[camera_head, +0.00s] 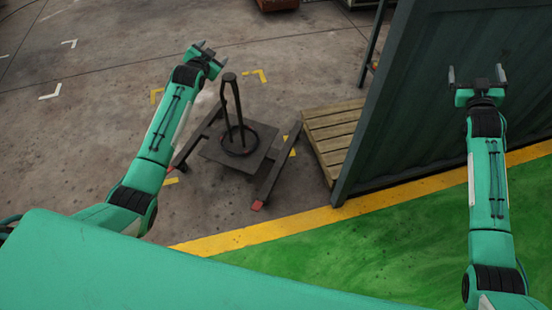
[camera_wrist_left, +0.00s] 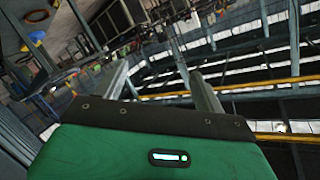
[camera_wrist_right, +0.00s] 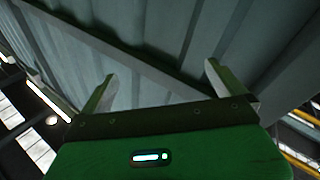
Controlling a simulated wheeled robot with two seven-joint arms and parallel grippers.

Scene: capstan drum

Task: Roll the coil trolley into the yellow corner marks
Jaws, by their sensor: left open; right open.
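The coil trolley (camera_head: 215,151) stands on the grey floor in the head view, a dark frame with a flat plate, an upright looped post (camera_head: 227,93) and a dark ring round the post's foot. Its legs have reddish ends. Yellow corner marks show at the far left (camera_head: 157,95), far right (camera_head: 260,75), near right (camera_head: 290,146) and near left (camera_head: 170,181). The trolley straddles the near side of them, its right leg beyond the near right mark. My left gripper (camera_head: 211,53) is open and empty, above and left of the post top. My right gripper (camera_head: 476,72) is open and empty.
A dark corrugated container wall (camera_head: 420,110) stands right of the trolley, behind my right gripper in the picture. A wooden pallet (camera_head: 334,135) lies between them. A yellow line (camera_head: 270,228) borders green floor in front.

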